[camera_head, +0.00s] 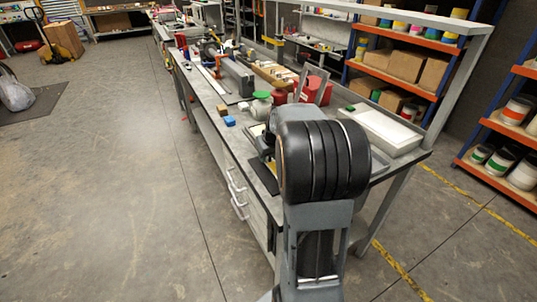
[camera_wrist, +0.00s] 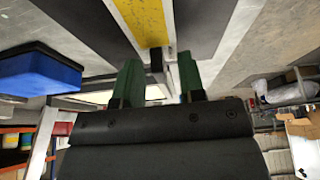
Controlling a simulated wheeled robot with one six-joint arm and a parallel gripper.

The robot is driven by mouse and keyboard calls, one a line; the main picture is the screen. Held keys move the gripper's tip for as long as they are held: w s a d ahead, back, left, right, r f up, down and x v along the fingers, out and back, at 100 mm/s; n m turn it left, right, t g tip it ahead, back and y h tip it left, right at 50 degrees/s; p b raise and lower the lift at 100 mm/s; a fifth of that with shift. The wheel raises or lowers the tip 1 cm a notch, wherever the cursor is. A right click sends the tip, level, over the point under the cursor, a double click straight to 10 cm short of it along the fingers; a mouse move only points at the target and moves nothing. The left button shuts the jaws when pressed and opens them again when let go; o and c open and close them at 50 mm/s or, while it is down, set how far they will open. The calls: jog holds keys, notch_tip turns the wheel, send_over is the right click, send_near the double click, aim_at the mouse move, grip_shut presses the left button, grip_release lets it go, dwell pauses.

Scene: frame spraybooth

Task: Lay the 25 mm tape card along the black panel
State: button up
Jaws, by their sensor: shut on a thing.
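My gripper (camera_wrist: 160,82) shows in the wrist view as two green fingers, shut on a small dark tab. The tab appears to belong to the tape card (camera_wrist: 147,20), a yellow strip with pale borders running up between the fingers. A black panel (camera_wrist: 195,22) shows as a dark surface beside and behind the card; whether they touch cannot be told. In the head view a dark flat piece (camera_head: 262,178) lies near the bench's front edge, partly covered by my arm.
A blue block (camera_head: 229,121) and a wooden block (camera_head: 222,109) sit near the bench's left edge. A green-topped item (camera_head: 261,96) and a red container (camera_head: 315,87) stand farther back. A pale tray (camera_head: 385,130) lies to the right. Open floor lies left of the bench.

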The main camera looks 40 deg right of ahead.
jog(key=o, duration=1.4)
jog(key=shift+o, duration=0.2)
jog(key=shift+r, duration=0.1)
jog(key=shift+r+p, duration=2.15)
jog(key=shift+r, duration=0.8)
